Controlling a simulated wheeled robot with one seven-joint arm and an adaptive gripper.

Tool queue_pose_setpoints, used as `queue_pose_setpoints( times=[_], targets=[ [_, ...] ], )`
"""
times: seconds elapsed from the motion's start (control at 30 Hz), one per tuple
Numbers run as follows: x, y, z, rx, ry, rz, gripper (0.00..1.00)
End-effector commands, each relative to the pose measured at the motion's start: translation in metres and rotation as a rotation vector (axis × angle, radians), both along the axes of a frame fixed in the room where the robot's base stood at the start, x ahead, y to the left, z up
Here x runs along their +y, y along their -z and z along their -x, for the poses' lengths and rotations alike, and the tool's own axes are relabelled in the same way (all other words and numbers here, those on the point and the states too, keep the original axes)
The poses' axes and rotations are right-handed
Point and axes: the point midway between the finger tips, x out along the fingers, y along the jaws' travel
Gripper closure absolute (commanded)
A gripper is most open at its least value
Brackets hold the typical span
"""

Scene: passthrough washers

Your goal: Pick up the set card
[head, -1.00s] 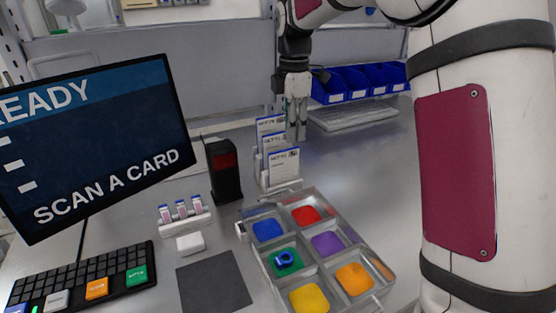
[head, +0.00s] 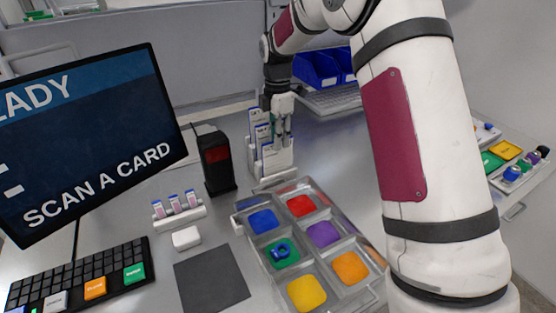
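Several white cards with blue top edges (head: 262,133) stand upright, staggered in a white rack (head: 272,172) in the middle of the bench. Their print is too small to read now, so I cannot tell which is the set card. My gripper (head: 281,128) points down at the right side of the cards, its fingertips level with their upper parts. The fingers look apart, and nothing shows held between them. I cannot tell whether a finger touches a card.
A metal tray (head: 293,245) with coloured compartments lies in front of the rack; a blue ring (head: 281,251) sits in the green one. A black reader (head: 216,164) stands left of the rack. The monitor (head: 90,140) reads "SCAN A CARD". Blue bins (head: 318,68) stand behind.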

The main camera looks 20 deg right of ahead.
Motion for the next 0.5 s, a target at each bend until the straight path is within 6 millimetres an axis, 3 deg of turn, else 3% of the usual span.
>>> queue_pose_setpoints(
  times=[0.5],
  targets=[
    [0.0,0.053,0.0,0.001,0.0,0.0,0.71]
  ],
)
